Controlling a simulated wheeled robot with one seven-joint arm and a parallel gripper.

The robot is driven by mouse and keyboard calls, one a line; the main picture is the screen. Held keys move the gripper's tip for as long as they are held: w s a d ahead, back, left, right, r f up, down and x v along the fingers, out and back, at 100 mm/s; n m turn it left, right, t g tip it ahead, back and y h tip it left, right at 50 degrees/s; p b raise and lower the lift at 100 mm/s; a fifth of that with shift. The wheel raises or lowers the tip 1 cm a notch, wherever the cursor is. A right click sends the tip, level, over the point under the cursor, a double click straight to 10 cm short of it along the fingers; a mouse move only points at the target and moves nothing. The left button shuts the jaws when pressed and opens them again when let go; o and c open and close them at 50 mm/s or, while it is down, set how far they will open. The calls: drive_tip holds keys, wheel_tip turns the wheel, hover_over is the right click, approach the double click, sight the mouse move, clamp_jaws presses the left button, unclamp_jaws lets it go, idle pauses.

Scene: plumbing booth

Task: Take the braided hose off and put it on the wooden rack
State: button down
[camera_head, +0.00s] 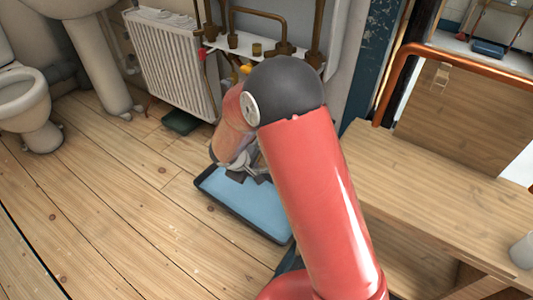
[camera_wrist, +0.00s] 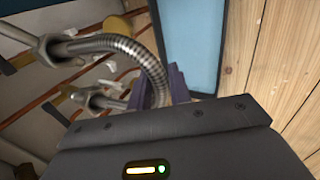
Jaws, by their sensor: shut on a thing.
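The braided hose (camera_wrist: 135,48) shows in the wrist view as a ribbed grey metal curve. It runs from a metal fitting (camera_wrist: 55,48) at upper left down between my jaws. My gripper (camera_wrist: 158,92) is shut on its curved part. A second metal fitting (camera_wrist: 90,97) lies below the first; whether the hose joins it is hidden near my jaws. In the head view my gripper (camera_head: 247,170) is low over the blue tray, partly hidden by my arm, and the hose cannot be made out. A wooden panel with a small peg (camera_head: 440,78) stands at right; I cannot tell whether it is the rack.
A blue tray (camera_head: 262,208) lies on the plank floor below my gripper. A white radiator (camera_head: 172,62) and copper pipes (camera_head: 262,20) stand behind. A wooden bench (camera_head: 430,195) and a copper rail (camera_head: 480,62) are at right. Open floor (camera_head: 110,215) lies at left.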

drive_tip(key=s+a+b, duration=0.5)
drive_tip(key=s+a, duration=0.3)
drive_tip(key=s, duration=0.2)
idle(1.0)
drive_tip(key=shift+d, duration=0.1)
